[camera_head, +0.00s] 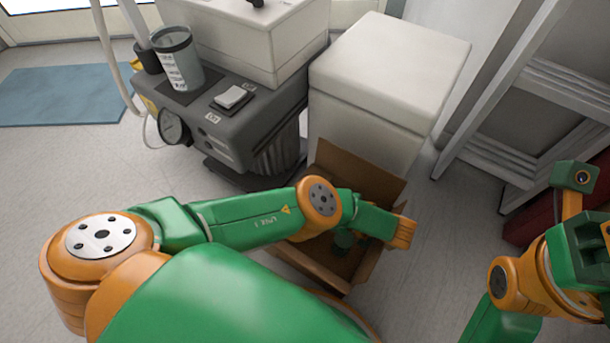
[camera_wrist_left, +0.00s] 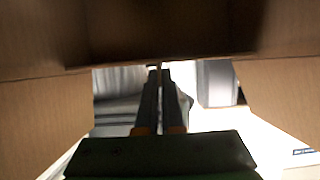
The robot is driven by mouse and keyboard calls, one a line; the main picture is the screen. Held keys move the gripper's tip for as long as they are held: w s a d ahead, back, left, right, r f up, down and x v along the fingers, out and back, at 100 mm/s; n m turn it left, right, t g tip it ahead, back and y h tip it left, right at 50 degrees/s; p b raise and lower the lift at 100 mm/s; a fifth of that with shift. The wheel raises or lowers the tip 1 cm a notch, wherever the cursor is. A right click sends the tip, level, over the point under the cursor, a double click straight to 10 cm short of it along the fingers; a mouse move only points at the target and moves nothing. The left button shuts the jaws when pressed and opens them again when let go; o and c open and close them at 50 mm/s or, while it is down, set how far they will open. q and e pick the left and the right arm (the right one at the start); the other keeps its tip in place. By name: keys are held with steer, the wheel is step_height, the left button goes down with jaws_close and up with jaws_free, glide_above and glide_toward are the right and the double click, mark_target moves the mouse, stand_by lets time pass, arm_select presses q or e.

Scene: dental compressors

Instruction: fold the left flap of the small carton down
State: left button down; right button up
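The small brown carton (camera_head: 325,272) stands open on the floor below the white box, partly hidden by my left arm. Its back flap (camera_head: 362,178) stands up and leans back. In the left wrist view, cardboard of the carton (camera_wrist_left: 160,30) fills the top, with brown panels at the left (camera_wrist_left: 40,120) and right (camera_wrist_left: 285,95); I cannot tell which is the left flap. My left gripper (camera_wrist_left: 158,70) shows there as two dark fingers close together, with nothing seen between them. In the head view its fingers are hidden by my arm. My right arm is at the right edge; its fingers are not visible.
A grey compressor unit (camera_head: 240,125) with a gauge and a clear cup stands behind left. A large white box (camera_head: 385,80) stands directly behind the carton. A white rack (camera_head: 530,110) and a red object (camera_head: 535,222) are at the right.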

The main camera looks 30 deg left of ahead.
arm_select(q)
steer(key=shift+f, duration=0.15)
stand_by(0.3)
steer(key=c, duration=1)
jaws_free()
steer(key=shift+c, duration=0.2)
